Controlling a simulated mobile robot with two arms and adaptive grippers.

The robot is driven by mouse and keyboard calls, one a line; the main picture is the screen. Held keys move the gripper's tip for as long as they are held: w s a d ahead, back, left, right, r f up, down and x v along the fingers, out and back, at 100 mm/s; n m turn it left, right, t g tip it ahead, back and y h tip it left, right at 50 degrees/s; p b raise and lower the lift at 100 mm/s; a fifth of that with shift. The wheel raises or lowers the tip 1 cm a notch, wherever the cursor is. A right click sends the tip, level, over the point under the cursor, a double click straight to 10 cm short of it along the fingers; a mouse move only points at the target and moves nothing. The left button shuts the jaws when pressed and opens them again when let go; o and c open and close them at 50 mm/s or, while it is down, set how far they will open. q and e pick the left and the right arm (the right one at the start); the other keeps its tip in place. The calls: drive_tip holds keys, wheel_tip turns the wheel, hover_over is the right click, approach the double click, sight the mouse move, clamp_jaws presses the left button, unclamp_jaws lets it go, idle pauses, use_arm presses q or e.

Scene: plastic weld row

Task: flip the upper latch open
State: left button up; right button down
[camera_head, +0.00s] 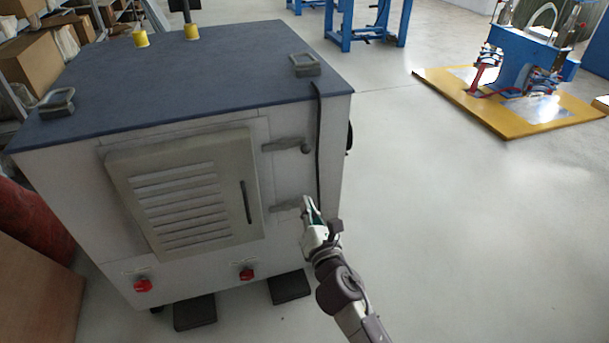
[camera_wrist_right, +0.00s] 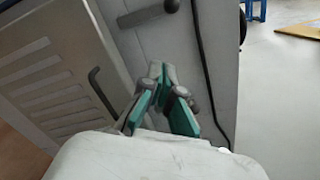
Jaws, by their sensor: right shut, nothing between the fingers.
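The upper latch (camera_head: 284,145) is a grey bar lying roughly level on the cabinet front, right of the louvred door, with a round dark knob at its right end. It also shows at the top of the right wrist view (camera_wrist_right: 143,15). The lower latch (camera_head: 286,207) is a similar bar below it, partly hidden by my right gripper (camera_head: 307,203). My right gripper is shut and empty, at the right end of the lower latch and below the upper latch. Its green-sided fingers (camera_wrist_right: 160,72) point toward the cabinet in the wrist view. Contact with the lower latch cannot be told.
The louvred door (camera_head: 180,190) has a dark vertical handle (camera_head: 246,201). A black cable (camera_head: 317,150) hangs down the cabinet front right of the latches. Red knobs (camera_head: 142,286) sit low on the front. Open floor (camera_head: 450,220) lies to the right.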

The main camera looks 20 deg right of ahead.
drive_tip(key=b, duration=0.1)
approach(286, 147)
drive_tip(key=w+d+f, duration=0.1)
drive_tip(key=w+f, duration=0.4)
drive_tip(key=f, duration=0.1)
use_arm(q)
drive_tip(key=shift+s+f+p, duration=0.1)
drive_tip(key=shift+f+p, duration=0.8)
drive_tip(key=shift+f, duration=0.6)
use_arm(e)
drive_tip(key=shift+w+d+r, duration=0.2)
drive_tip(key=shift+d+r, duration=0.4)
drive_tip(key=shift+r, duration=0.25)
drive_tip(key=shift+w+d+r, duration=0.2)
drive_tip(key=shift+d+r, duration=0.35)
drive_tip(key=shift+r, duration=0.3)
drive_tip(key=shift+w, duration=0.1)
use_arm(q)
drive_tip(key=shift+s, duration=0.75)
use_arm(e)
drive_tip(key=shift+d+r+n, duration=0.1)
drive_tip(key=shift+n, duration=0.4)
